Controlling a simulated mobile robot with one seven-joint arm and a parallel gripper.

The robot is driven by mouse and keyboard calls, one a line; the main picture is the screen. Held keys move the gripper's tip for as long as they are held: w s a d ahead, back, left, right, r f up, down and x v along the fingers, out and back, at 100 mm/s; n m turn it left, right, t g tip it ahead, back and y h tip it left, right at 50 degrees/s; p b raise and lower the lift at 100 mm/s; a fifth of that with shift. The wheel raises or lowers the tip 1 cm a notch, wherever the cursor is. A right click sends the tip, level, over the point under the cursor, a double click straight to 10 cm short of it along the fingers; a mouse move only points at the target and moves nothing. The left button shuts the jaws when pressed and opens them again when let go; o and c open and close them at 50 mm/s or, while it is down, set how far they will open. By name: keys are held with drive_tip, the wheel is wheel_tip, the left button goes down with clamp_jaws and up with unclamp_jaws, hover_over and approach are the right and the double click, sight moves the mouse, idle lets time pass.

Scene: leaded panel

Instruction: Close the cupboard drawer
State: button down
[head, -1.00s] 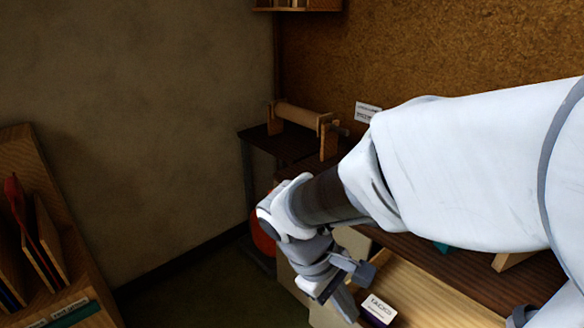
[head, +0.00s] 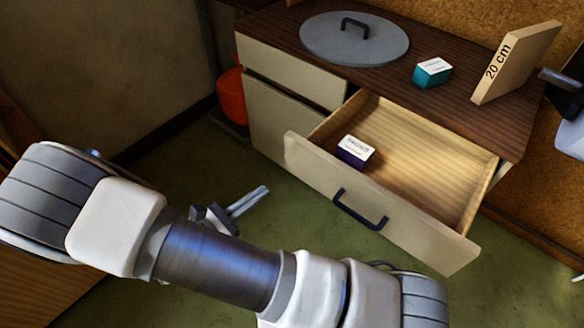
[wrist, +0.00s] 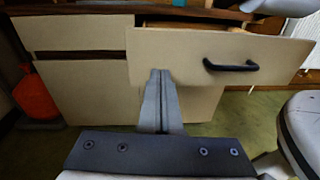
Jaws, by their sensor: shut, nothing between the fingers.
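The cupboard drawer (head: 390,210) is pulled well out from the cupboard (head: 265,110). Its cream front bears a dark bar handle (head: 360,208). A small dark purple box with a white label (head: 356,151) lies inside it, near the front left. My gripper (head: 264,190) is shut and empty, in front of the drawer and left of its handle in the head view. In the wrist view my gripper (wrist: 161,74) points at the cupboard, its tips over the lower left part of the drawer front (wrist: 185,50). Whether they touch it I cannot tell.
On the cupboard top lie a grey round lid (head: 350,45), a teal box (head: 432,74) and a wooden board marked 20 cm (head: 515,62). A red container (head: 231,97) stands left of the cupboard. Green floor (head: 290,215) lies clear before the drawer.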

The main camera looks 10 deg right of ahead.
drive_tip(key=a+f+n+t, duration=0.1)
drive_tip(key=f, duration=0.1)
drive_tip(key=b, duration=0.4)
approach(301, 157)
drive_tip(key=x, duration=0.6)
drive_tip(key=shift+f, duration=0.2)
drive_tip(key=shift+w+d+r, duration=0.1)
drive_tip(key=shift+w+d, duration=0.2)
drive_tip(key=shift+d, duration=0.05)
